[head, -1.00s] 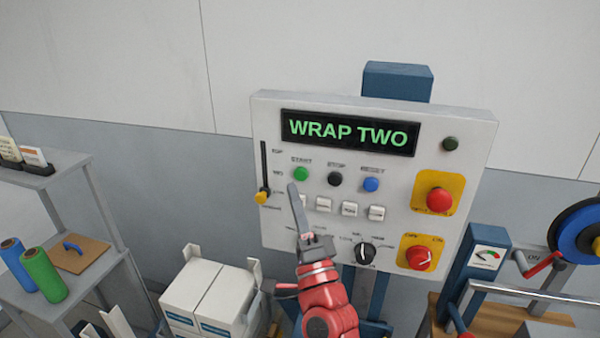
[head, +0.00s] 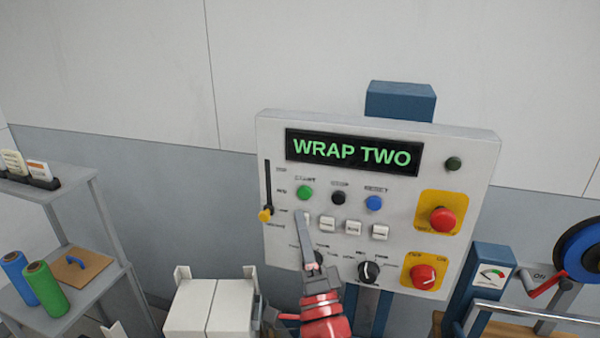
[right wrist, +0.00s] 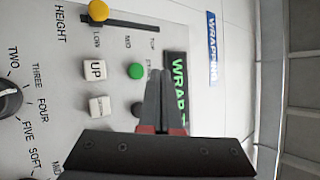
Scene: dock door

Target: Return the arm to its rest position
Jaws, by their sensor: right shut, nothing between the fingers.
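My right gripper (head: 307,232) is shut and empty, in front of the lower left part of the grey control panel (head: 400,210). In the right wrist view its closed fingers (right wrist: 162,95) point toward the panel and cover part of the display. In the head view the display (head: 351,152) reads WRAP TWO. The green start button (head: 304,192), black stop button (head: 338,198) and blue reset button (head: 374,203) sit above a row of white buttons. The gripper hides part of a dark knob at lower left. My left gripper is not in view.
A yellow-handled slider (head: 265,215) is at the panel's left edge. Two red knobs (head: 442,219) on yellow plates are at its right. White boxes (head: 210,308) stand below left. A shelf with green (head: 46,288) and blue rolls is far left. A gauge post (head: 490,280) is at right.

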